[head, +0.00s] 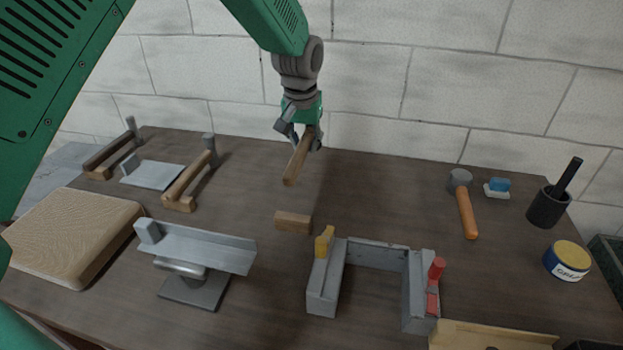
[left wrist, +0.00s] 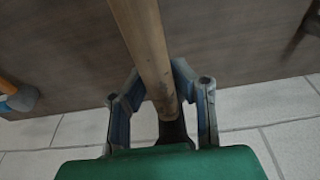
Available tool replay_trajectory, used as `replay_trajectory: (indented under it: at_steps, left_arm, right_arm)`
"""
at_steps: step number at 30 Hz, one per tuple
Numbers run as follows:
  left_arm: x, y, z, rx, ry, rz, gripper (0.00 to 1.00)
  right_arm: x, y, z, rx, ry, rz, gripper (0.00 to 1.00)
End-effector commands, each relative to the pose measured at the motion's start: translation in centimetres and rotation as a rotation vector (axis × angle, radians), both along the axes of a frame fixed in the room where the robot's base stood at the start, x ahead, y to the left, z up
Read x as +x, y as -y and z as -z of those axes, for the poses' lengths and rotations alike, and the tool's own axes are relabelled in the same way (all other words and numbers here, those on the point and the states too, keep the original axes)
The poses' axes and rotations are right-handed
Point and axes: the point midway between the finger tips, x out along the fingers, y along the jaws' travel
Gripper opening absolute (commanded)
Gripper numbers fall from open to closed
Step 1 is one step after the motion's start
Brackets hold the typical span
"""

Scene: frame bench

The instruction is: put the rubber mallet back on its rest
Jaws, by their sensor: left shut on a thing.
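My left gripper (head: 300,137) is shut on a brown wooden bar (head: 296,166), held above the back middle of the bench and slanting down toward the front. In the left wrist view the bar (left wrist: 145,45) runs between the fingers of the left gripper (left wrist: 160,105). Whether it is a mallet handle I cannot tell; no head shows on it clearly. A tool with a grey head and orange handle (head: 466,212), looking like a mallet, lies on the bench at the right, apart from the gripper. I cannot tell which thing is the rest. My right gripper is not in view.
A wooden block (head: 293,222) lies below the held bar. A grey stand (head: 207,248), a grey U-shaped frame (head: 376,255) and a thick board (head: 75,232) are nearer the front. A tin (head: 567,261) and black cup (head: 547,207) stand right. The bench between bar and orange-handled tool is clear.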

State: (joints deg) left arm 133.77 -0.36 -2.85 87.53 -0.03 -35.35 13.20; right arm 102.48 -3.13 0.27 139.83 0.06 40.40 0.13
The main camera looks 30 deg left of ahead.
Motion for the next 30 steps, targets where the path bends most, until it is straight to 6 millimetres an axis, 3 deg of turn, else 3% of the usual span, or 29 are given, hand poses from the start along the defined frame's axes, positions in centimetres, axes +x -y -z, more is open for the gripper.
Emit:
replay_trajectory:
  at_steps: [7, 21, 29, 30]
  left_arm:
    - [-0.5, 0.2, 4.4, -0.005, -0.019, 0.002, 0.0]
    - [-0.5, 0.2, 9.4, -0.005, -0.015, 0.002, 0.0]
    - [-0.5, 0.2, 9.6, -0.004, -0.012, 0.002, 0.0]
    - [-0.5, 0.2, 9.7, -0.004, -0.014, 0.002, 0.24]
  right_arm:
    - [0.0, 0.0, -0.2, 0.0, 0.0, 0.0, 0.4]
    - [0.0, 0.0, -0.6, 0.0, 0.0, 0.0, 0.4]
    - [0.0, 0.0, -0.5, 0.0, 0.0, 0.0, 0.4]
    - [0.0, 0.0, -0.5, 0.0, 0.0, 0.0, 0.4]
